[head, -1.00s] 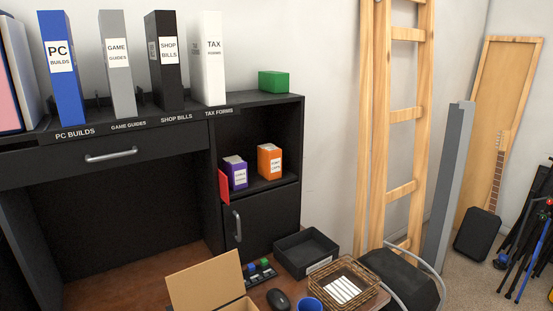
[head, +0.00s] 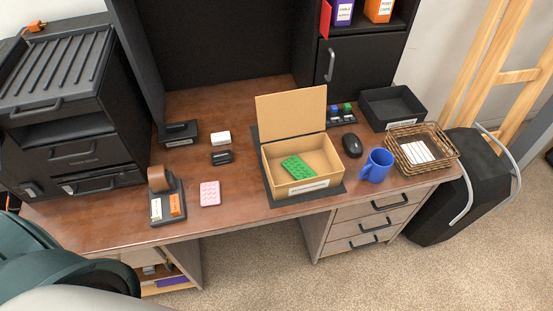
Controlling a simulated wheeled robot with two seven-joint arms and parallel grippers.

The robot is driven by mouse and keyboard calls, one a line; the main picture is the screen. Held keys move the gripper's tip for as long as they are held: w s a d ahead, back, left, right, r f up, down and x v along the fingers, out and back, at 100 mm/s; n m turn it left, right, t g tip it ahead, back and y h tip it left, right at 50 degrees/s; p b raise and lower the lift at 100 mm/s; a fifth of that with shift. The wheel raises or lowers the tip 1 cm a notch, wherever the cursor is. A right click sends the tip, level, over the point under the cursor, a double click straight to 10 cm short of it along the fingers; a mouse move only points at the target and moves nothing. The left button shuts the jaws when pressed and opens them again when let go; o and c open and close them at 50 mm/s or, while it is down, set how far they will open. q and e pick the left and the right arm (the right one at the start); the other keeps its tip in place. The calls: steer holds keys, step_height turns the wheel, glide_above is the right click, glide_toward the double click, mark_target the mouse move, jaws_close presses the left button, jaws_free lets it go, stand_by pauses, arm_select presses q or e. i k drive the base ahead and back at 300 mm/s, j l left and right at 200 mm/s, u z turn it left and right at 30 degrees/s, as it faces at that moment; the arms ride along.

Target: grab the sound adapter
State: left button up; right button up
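I cannot tell for sure which thing is the sound adapter. A small black object (head: 221,157) lies on the brown desk (head: 240,210), left of the open cardboard box (head: 300,165). A small white block (head: 220,138) lies just behind it. A larger black holder (head: 179,133) stands to their left. A small orange item (head: 37,26) sits on top of the black drawer cabinet at the far left. Neither of my grippers shows; only parts of my own body fill the lower left corner.
A mouse (head: 352,145), blue mug (head: 376,165), wicker basket (head: 421,148) and black tray (head: 392,106) crowd the right.

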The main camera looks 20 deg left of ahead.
mark_target(219, 158)
steer(key=u, duration=1.1)
